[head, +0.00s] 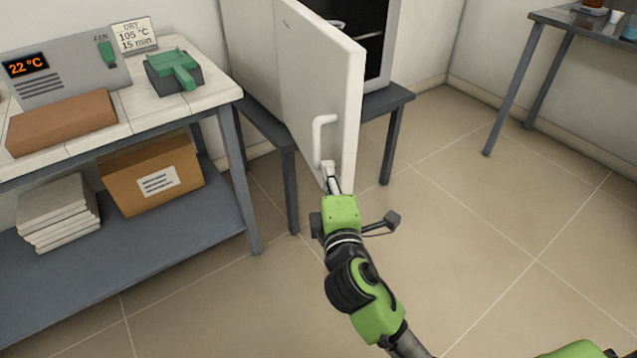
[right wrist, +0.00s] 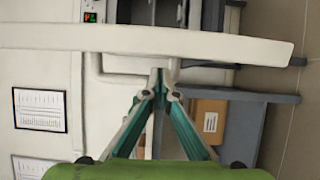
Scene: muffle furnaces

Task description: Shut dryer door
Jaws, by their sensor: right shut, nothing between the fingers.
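The white dryer door (head: 325,85) stands wide open in the head view, its edge towards me. Its white bar handle (head: 319,137) is on the door's outer face. The dryer's dark interior (head: 368,32) shows behind the door, with part of a rack. My right gripper (head: 329,170) is at the lower end of the handle, close to the door. In the right wrist view its fingers (right wrist: 160,75) come together, shut and empty, just short of the pale door (right wrist: 140,40). I cannot tell whether the fingertips touch it. My left gripper is not in view.
The dryer is on a dark grey stand (head: 398,101). Left of it, a tiled bench (head: 195,100) holds a brick, a grey device reading 22 °C and a green tool; a cardboard box (head: 150,180) is below. Tiled floor to the right is clear, up to another table (head: 590,25).

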